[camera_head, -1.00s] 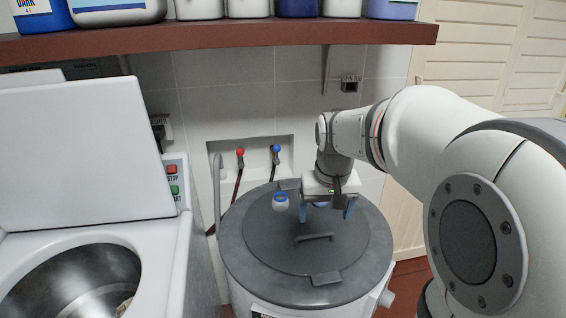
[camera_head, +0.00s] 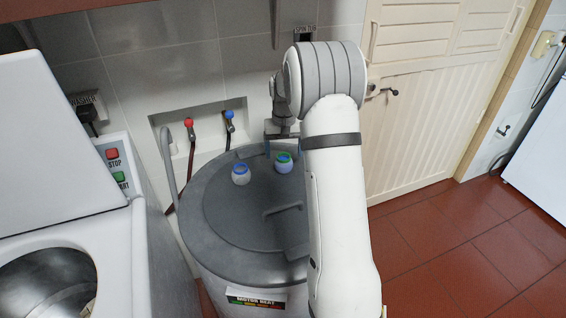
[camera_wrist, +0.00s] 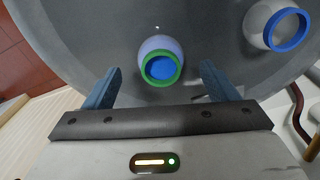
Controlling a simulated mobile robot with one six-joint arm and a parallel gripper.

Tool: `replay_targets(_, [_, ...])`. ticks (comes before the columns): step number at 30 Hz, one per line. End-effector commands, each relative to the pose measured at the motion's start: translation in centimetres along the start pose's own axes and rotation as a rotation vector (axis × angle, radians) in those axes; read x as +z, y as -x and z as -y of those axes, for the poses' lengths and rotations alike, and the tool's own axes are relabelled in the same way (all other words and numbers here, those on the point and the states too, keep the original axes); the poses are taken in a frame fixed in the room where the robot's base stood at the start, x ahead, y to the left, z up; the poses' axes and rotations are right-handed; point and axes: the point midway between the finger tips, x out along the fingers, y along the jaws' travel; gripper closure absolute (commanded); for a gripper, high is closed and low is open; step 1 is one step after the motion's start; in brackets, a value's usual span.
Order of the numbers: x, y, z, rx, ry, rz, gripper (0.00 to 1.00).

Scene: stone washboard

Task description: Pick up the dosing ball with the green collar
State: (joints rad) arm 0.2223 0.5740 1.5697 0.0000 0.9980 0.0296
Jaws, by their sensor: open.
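The dosing ball with the green collar (camera_head: 284,168) is a small pale ball with a blue opening, standing on the round grey lid (camera_head: 230,215). In the wrist view the green-collared ball (camera_wrist: 160,48) lies ahead of and between my two blue fingers. My gripper (camera_head: 281,147) is open and empty at the lid's far side, partly hidden by my arm. Its fingers (camera_wrist: 161,70) are apart on either side of the ball's line, with no clear contact.
A similar ball with a blue collar (camera_head: 240,176) stands left of it on the lid and also shows in the wrist view (camera_wrist: 277,26). A low lid handle (camera_head: 283,208) is in front. A washer (camera_head: 60,230) stands left; taps (camera_head: 230,118) are behind.

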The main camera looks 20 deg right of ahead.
Motion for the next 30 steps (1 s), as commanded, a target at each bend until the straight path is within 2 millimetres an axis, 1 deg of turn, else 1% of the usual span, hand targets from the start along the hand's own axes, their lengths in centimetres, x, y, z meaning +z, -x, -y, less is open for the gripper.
replay_targets(6, [-0.3, -3.1, 0.0, 0.000, -0.007, 0.005, 0.20])
replay_targets(9, [-0.3, -4.2, -0.1, 0.000, -0.008, 0.003, 0.20])
replay_targets(12, [-0.4, -4.6, -0.2, 0.000, -0.009, 0.000, 0.20])
replay_targets(18, [-0.4, -4.7, -0.2, 0.000, -0.010, 0.000, 0.21])
replay_targets(30, [-0.4, -4.6, -0.3, 0.000, -0.010, 0.000, 0.54])
